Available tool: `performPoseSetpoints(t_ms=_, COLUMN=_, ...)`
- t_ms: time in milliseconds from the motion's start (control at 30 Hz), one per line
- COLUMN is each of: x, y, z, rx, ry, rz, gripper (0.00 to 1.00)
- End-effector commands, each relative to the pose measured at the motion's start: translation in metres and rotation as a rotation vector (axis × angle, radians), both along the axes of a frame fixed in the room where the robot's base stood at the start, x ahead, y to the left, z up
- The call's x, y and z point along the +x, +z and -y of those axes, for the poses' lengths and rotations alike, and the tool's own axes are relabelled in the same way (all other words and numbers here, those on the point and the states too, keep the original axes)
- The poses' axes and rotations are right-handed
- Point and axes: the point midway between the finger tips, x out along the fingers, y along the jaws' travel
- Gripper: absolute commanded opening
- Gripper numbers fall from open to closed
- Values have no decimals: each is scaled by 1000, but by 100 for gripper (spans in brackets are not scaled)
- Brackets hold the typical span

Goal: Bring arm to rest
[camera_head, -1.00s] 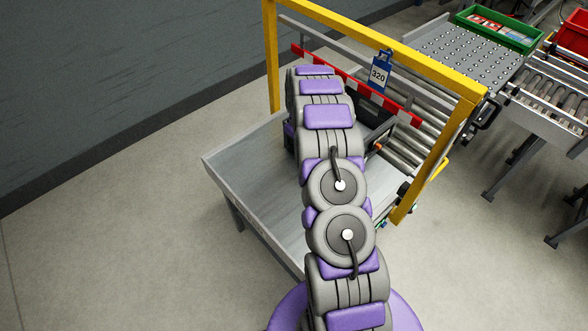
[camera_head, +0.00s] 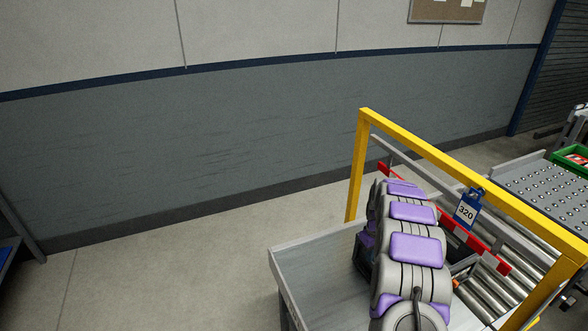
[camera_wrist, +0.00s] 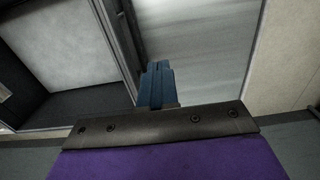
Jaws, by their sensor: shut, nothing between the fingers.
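My arm's purple and grey links (camera_head: 415,250) reach over a grey metal table (camera_head: 310,258) in the head view. The links hide my gripper there. In the wrist view, my gripper's blue fingers (camera_wrist: 157,85) are together with nothing between them. A smooth metal surface shows behind the fingers, with a dark, open-looking recess to their left. I cannot tell how far the fingers are from that surface.
A yellow frame (camera_head: 357,165) stands over the table, with a red and white bar (camera_head: 497,263) and a blue tag marked 320 (camera_head: 467,211). Rollers (camera_head: 490,296) lie behind. A green crate (camera_head: 572,158) is at far right.

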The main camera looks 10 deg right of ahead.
Motion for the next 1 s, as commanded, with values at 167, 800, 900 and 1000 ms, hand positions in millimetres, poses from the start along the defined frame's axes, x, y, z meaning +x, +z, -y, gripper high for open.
performPoseSetpoints(t_ms=167, x=-4, y=16, z=-13, rx=4, ry=-2, rz=0, gripper=0)
performPoseSetpoints(t_ms=800, x=-93, y=140, z=-130, rx=35, ry=-41, rz=-46, gripper=0)
performPoseSetpoints(t_ms=900, x=-113, y=156, z=-145, rx=35, ry=-49, rz=-52, gripper=0)
performPoseSetpoints(t_ms=1000, x=-135, y=170, z=-161, rx=35, ry=-56, rz=-59, gripper=0)
